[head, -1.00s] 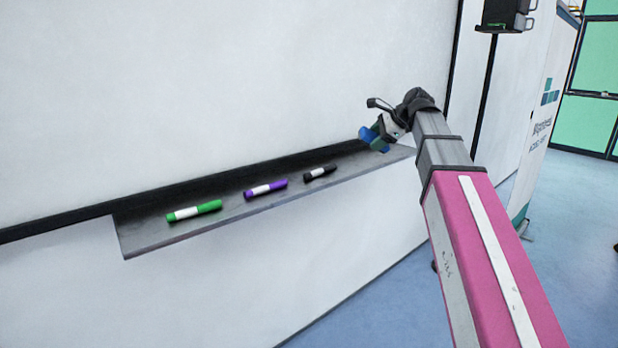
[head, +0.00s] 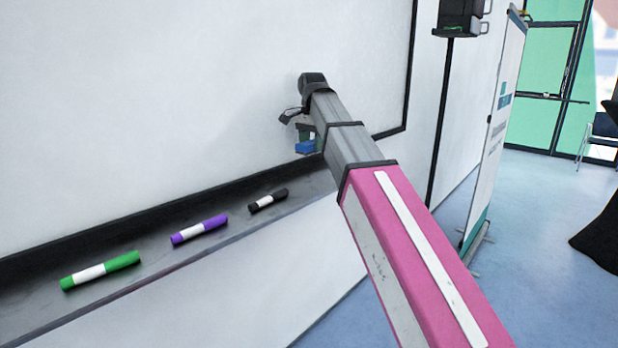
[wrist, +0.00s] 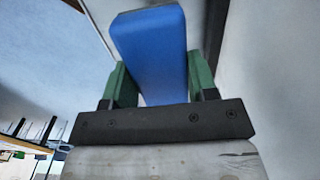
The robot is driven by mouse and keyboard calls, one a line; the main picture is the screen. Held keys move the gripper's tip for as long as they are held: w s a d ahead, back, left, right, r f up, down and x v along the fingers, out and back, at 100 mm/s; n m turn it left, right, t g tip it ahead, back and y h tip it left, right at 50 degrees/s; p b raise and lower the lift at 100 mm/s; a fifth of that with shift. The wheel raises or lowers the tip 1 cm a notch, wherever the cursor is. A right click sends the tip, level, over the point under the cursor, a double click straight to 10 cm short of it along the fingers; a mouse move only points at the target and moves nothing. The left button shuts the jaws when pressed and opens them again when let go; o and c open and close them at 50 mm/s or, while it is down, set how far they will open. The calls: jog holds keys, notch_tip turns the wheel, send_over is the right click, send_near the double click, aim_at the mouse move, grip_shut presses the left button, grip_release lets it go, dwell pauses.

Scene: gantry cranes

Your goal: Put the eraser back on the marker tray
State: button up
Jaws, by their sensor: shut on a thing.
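The eraser (wrist: 152,50) is a blue block clamped between the two green fingers of my gripper (wrist: 160,85) in the wrist view. In the head view the blue eraser (head: 305,147) shows just below my gripper (head: 306,133), near the whiteboard and by the right end of the marker tray (head: 150,290). The arm hides part of the tray's right end, so I cannot tell whether the eraser touches the tray. The tray is a dark grey ledge along the whiteboard's lower edge.
A green marker (head: 100,270), a purple marker (head: 199,230) and a black marker (head: 268,200) lie spaced along the tray. The whiteboard (head: 200,90) rises behind it.

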jog(key=w+d+f, duration=0.1)
jog(key=d, duration=0.1)
jog(key=w+d+f, duration=0.2)
jog(key=d, duration=0.1)
jog(key=w+d+f, duration=0.1)
jog(key=d+f, duration=0.1)
jog(key=shift+w+d+f, duration=0.15)
jog(key=shift+w+d, duration=0.1)
jog(key=shift+w, duration=0.15)
notch_tip(320, 180, down, 4)
jog(key=shift+f, duration=0.1)
jog(key=o, duration=0.9)
jog(key=shift+r, duration=0.2)
notch_tip(320, 180, up, 12)
jog(key=shift+f, duration=0.1)
